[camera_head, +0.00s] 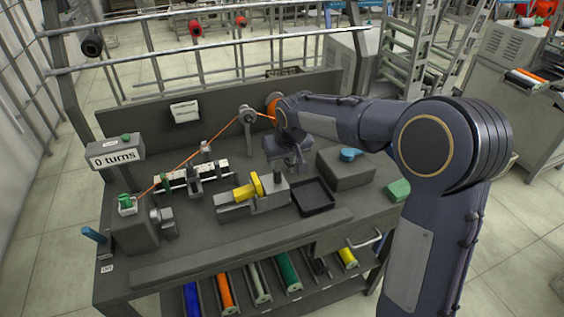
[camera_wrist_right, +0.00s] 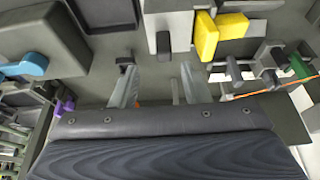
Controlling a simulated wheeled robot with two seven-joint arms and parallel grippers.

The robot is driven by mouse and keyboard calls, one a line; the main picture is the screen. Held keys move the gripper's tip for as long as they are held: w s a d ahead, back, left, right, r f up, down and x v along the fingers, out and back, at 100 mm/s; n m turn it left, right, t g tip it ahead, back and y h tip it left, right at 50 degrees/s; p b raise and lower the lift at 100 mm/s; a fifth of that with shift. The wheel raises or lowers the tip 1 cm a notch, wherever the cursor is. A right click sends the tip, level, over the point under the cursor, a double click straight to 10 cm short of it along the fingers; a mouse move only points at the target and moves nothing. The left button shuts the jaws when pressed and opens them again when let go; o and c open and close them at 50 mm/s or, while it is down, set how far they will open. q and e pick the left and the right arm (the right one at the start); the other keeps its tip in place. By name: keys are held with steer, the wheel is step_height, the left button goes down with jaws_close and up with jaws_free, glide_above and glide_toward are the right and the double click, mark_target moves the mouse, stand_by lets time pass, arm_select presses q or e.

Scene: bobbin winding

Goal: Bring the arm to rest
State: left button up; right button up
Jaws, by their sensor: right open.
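My right arm reaches in from the right, and its gripper (camera_head: 288,165) hangs over the back middle of the dark workbench (camera_head: 240,240). In the right wrist view the two fingers of this gripper (camera_wrist_right: 160,88) stand apart, with only the bench surface between them. The gripper is open and empty. It appears above the bench, behind the yellow part (camera_head: 249,187) and the black tray (camera_head: 312,197). My left gripper is not in view.
An orange thread (camera_head: 185,158) runs from the green bobbin (camera_head: 125,201) up to the guide post (camera_head: 247,116). A "0 turns" display (camera_head: 115,155) stands at left. A grey box with a blue piece (camera_head: 350,154) and a green block (camera_head: 398,190) lie at right. Coloured rolls (camera_head: 288,271) fill the lower shelf.

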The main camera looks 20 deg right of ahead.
steer(key=s+d+r+m+y, duration=0.1)
steer(key=s+d+r, duration=0.15)
steer(key=s, duration=0.65)
steer(key=s+d+r+m+y, duration=0.1)
steer(key=s+r+y, duration=0.15)
steer(key=s, duration=0.55)
steer(key=s+a+f, duration=0.1)
steer(key=s, duration=0.6)
steer(key=s+a+f+t, duration=0.1)
steer(key=s+a+f, duration=0.1)
steer(key=s, duration=0.6)
steer(key=shift+s+a+p, duration=0.25)
steer(key=shift+s+p, duration=0.05)
